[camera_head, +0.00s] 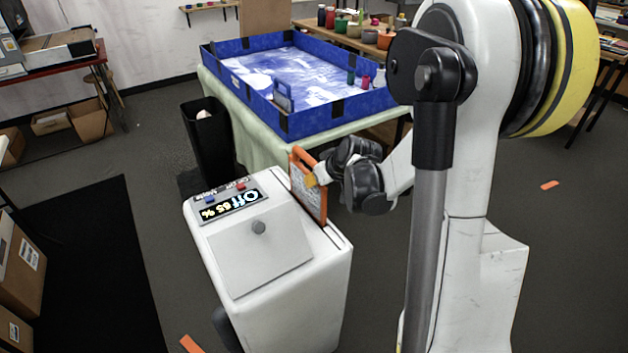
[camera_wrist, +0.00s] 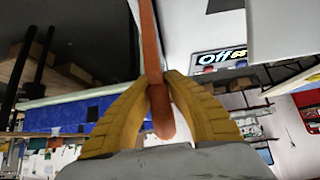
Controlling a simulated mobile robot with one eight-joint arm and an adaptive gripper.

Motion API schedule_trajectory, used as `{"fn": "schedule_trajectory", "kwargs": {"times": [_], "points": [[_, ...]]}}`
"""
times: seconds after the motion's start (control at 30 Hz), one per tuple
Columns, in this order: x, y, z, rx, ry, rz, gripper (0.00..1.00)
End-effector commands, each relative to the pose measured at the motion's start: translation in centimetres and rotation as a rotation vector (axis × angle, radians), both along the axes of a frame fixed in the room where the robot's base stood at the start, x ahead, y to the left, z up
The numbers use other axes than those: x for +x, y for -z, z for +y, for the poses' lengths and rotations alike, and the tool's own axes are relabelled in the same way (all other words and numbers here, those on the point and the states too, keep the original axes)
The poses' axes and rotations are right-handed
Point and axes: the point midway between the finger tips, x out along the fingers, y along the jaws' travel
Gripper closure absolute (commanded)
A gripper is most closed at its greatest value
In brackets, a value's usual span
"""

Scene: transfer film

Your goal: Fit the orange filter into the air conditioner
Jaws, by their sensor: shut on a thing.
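The white air conditioner (camera_head: 320,270) stands on the floor, with a lit display (camera_head: 232,206) reading "Off 65 %" and a slot along its right top edge. The orange-framed filter (camera_head: 309,192) stands upright at the far end of that slot; its lower edge is at the slot, and I cannot tell how deep it sits. My gripper (camera_head: 314,179) is shut on the filter's orange frame from the right. In the wrist view my yellow fingers (camera_wrist: 160,95) pinch the orange frame (camera_wrist: 151,45) between them. The air conditioner's display (camera_wrist: 222,55) shows at the upper right there.
A blue-walled tray (camera_head: 320,122) on a cloth-covered table stands behind the air conditioner. A black bin (camera_head: 208,145) is close behind it on the left. Orange pieces lie on the floor at the right (camera_head: 549,185) and front (camera_head: 190,344). A dark mat (camera_head: 85,270) lies left.

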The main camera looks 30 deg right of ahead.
Motion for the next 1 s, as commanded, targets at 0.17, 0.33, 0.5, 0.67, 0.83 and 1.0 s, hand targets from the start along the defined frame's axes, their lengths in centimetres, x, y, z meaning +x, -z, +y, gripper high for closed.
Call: {"fn": "schedule_trajectory", "kwargs": {"times": [0.17,0.33,0.5,0.67,0.83,1.0], "points": [[0.0,0.5,0.0,0.000,0.000,0.000,1.00],[0.0,1.0,0.0,0.000,0.000,0.000,1.00],[0.0,1.4,0.0,0.000,0.000,0.000,1.00],[0.0,1.8,0.0,0.000,0.000,0.000,1.00],[0.0,2.2,0.0,0.000,0.000,0.000,1.00],[0.0,2.6,0.0,0.000,0.000,0.000,1.00]]}}
